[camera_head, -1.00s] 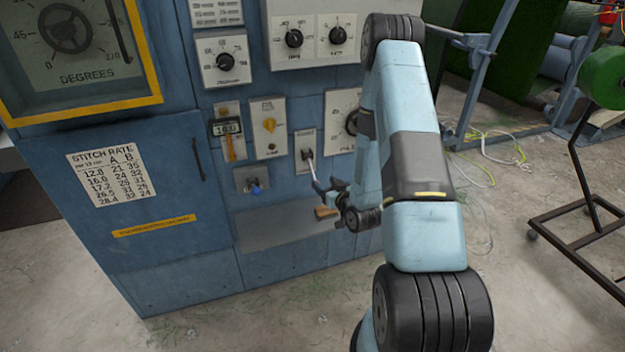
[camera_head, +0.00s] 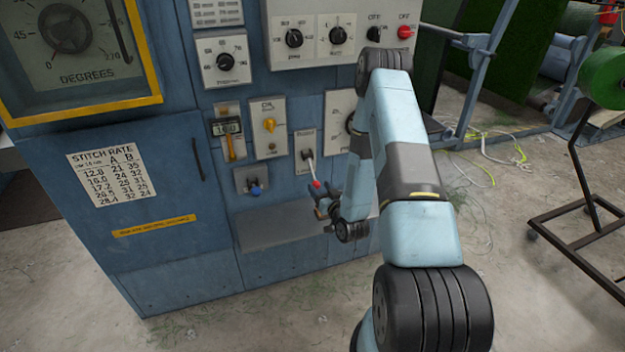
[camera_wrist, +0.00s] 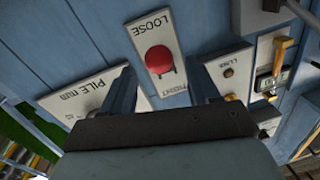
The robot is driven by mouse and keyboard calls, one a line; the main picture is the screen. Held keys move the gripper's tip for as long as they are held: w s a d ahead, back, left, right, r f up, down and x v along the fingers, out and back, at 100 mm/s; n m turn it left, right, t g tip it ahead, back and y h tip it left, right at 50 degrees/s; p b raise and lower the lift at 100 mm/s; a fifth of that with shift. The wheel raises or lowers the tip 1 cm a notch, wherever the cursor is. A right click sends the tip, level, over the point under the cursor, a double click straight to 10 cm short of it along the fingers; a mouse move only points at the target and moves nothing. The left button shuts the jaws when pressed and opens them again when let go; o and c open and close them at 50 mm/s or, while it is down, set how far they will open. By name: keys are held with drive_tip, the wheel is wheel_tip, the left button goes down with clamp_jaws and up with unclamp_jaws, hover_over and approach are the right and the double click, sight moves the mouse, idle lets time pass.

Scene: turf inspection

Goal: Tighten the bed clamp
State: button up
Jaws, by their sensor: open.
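The bed clamp appears to be the short lever (camera_head: 310,167) on a pale plate low on the blue machine panel. It ends in a red ball knob and slants downward in the head view. In the wrist view the red knob (camera_wrist: 159,59) sits on the plate, between the words LOOSE and a partly hidden word, perhaps TIGHT. My gripper (camera_head: 321,203) is just below and right of the knob in the head view. In the wrist view my gripper (camera_wrist: 164,86) is open, its fingers on either side of the knob's line. I cannot tell whether they touch it.
A yellow-knobbed switch (camera_head: 269,125), a blue knob (camera_head: 256,190) and a small display (camera_head: 227,128) lie left of the lever. A dial plate marked PILE (camera_wrist: 85,98) is beside it. A black stand (camera_head: 580,210) is on the right.

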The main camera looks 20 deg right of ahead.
sight(313, 176)
drive_tip(key=w, duration=0.4)
drive_tip(key=w+a, duration=0.1)
drive_tip(key=w, duration=0.1)
drive_tip(key=shift+w, duration=0.35)
clamp_jaws()
idle(0.3)
